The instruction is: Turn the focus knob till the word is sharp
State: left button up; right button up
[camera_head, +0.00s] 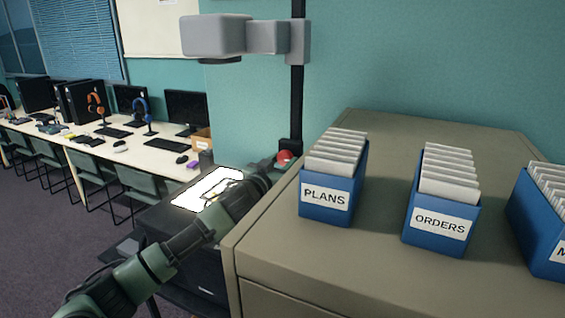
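An overhead projector stands left of the cabinet, with a grey head (214,35) on a dark upright post (297,95). A round red knob (285,156) sits low on the post, partly hidden. The projector's lit white stage (190,197) is partly covered by my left arm. My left gripper (272,166) is at the knob, reaching up from the lower left. Its fingers are small and dark, so I cannot tell whether they are closed on the knob. My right gripper is not in view. No projected word shows in this view.
A beige cabinet (390,135) fills the right, close to my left gripper. Blue card boxes marked PLANS (325,213) and ORDERS (434,243) stand on it, with another at the right edge. A long desk (135,150) with computers and chairs is at the far left.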

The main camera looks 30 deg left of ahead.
pick_arm(q)
jog(key=shift+c, duration=1.3)
jog(key=m+p, duration=0.1)
jog(key=m, duration=0.1)
jog(key=shift+r+m, duration=0.1)
jog(key=shift+m, duration=0.2)
jog(key=m+p, duration=0.1)
jog(key=m, duration=0.2)
jog(key=o, duration=1.4)
notch_tip(320, 180, up, 20)
jog(key=shift+f+b, duration=0.1)
jog(key=shift+b, duration=0.8)
